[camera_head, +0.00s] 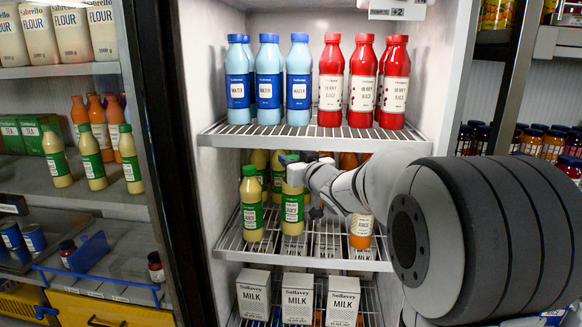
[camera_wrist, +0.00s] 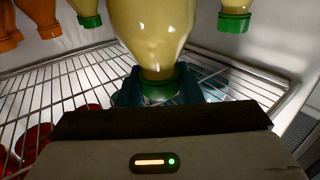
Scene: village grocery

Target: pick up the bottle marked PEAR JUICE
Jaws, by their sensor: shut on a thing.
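A pale yellow bottle with a green cap and green-and-white label (camera_head: 292,212) is on the middle shelf of the open fridge; JUICE can be read on it, the upper word is too small. My gripper (camera_head: 291,160) reaches in from the right at its top. In the wrist view, my gripper's blue fingers (camera_wrist: 158,94) are shut around the green cap and neck of this bottle (camera_wrist: 152,30). A similar bottle (camera_head: 251,208) stands just to its left, with more behind. I cannot tell whether the held bottle is clear of the shelf.
An orange juice bottle (camera_head: 361,230) stands to the right on the same wire shelf (camera_head: 270,255). Milk cartons (camera_head: 298,300) stand below. The fridge's side walls limit room sideways.

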